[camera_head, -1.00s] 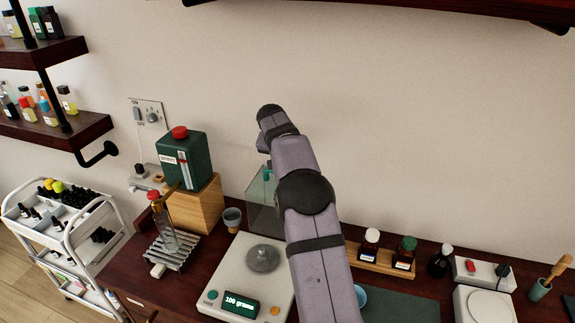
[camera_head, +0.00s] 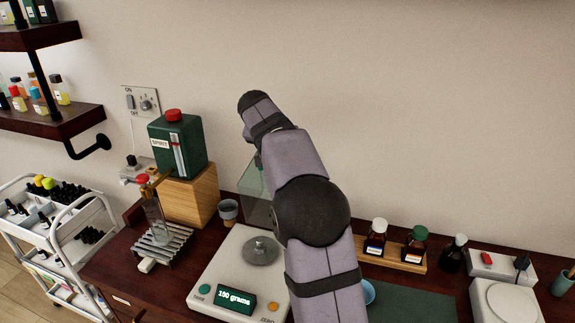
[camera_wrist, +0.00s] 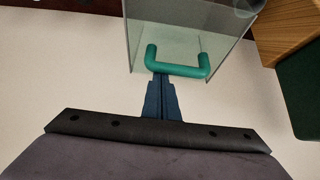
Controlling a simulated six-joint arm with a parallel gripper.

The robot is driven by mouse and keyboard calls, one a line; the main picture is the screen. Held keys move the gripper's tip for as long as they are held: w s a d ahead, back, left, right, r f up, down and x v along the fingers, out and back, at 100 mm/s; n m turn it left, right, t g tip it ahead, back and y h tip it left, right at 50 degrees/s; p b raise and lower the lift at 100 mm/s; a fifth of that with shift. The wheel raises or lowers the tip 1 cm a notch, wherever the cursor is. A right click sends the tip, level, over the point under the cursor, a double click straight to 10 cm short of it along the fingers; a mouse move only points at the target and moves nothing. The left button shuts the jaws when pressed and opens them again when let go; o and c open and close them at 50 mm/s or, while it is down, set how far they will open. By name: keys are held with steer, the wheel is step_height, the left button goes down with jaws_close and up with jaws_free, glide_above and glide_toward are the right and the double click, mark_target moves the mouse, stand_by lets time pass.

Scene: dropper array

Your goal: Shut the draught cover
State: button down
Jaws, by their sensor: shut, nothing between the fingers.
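The draught cover (camera_head: 256,193) is a clear glass panel or box standing up at the back of the white balance (camera_head: 225,272); my arm hides part of it. The wrist view shows the glass cover (camera_wrist: 185,32) with its green U-shaped handle (camera_wrist: 178,69). My gripper (camera_wrist: 160,76) is shut and empty. In the head view my arm hides the fingers. The balance carries a grey weight (camera_head: 262,249) and its green display is lit.
A green spirit can (camera_head: 178,147) stands on a wooden block (camera_head: 190,196) left of the cover. A small grey cup (camera_head: 228,210) stands between them. A wooden rack (camera_head: 385,253) with bottles is right of my arm. The wall is close behind.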

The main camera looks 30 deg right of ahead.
steer(key=shift+t+h, duration=0.6)
steer(key=s+a+b, duration=0.1)
steer(key=b, duration=0.3)
steer(key=s+a+b, duration=0.1)
steer(key=a+b, duration=0.1)
steer(key=b, duration=0.2)
steer(key=shift+s+f, duration=0.4)
steer(key=s+a+f+t+h+b, duration=0.5)
steer(key=s+a+b, duration=0.6)
steer(key=b, duration=2.4)
steer(key=s+a+f+t+h+b, duration=0.1)
steer(key=f+b, duration=0.3)
steer(key=b, duration=0.5)
steer(key=s+a+f+t+h+b, duration=0.2)
steer(key=s+a+f+b, duration=0.1)
steer(key=b, duration=0.6)
steer(key=s+a+f+t+h+b, duration=0.1)
steer(key=s+a+f+b, duration=0.2)
steer(key=f+b, duration=0.2)
steer(key=shift+f+b, duration=0.1)
steer(key=shift+b, duration=1.8)
steer(key=shift+r+p, duration=0.25)
steer(key=shift+p, duration=0.05)
steer(key=shift+r, duration=0.1)
